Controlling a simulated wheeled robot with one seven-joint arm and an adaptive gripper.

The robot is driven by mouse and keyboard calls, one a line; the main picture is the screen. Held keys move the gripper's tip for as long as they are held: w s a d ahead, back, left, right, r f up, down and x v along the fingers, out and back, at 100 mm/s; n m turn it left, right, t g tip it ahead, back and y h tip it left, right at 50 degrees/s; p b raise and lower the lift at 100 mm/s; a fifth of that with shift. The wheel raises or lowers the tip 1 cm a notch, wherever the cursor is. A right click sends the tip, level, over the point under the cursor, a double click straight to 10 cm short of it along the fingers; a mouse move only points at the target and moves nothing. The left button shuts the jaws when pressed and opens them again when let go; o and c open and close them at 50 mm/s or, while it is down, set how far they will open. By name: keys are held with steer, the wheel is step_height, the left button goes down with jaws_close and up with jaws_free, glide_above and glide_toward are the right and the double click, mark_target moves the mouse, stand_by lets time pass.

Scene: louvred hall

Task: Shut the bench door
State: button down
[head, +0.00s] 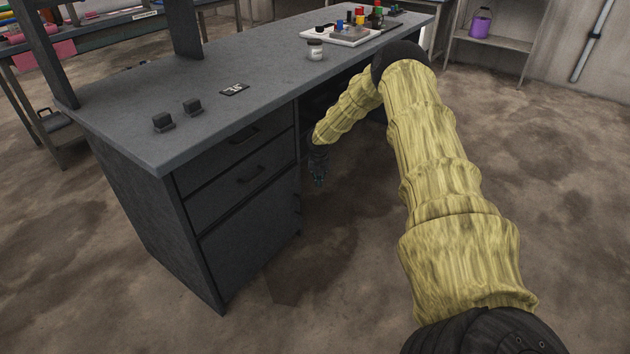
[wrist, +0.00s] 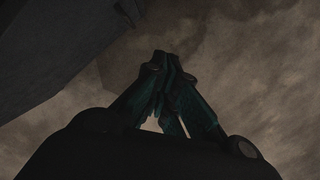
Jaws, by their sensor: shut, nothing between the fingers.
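The grey bench (head: 250,62) stands left of my arm, with a drawer cabinet under its near end. Below two drawers is the bench door (head: 250,240), a dark grey panel with a small handle near its right edge. It looks about flush with the drawer fronts; I cannot tell whether a small gap is left. My gripper (head: 318,178) points down just right of the door's edge, apart from it as far as I can see. In the wrist view my gripper (wrist: 162,62) is shut and empty, with a dark panel, probably the door (wrist: 60,50), at upper left.
On the bench top are two small dark blocks (head: 178,115), a white-lidded jar (head: 315,50) and a white tray (head: 350,38) of small items. A shelf with a purple bucket (head: 480,24) stands at back right. The floor (head: 340,270) before the bench is clear.

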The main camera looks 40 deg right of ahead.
steer(key=d+v, duration=0.1)
steer(key=v, duration=0.6)
steer(key=shift+r+p, duration=0.35)
steer(key=shift+r, duration=0.05)
steer(key=shift+s, duration=0.1)
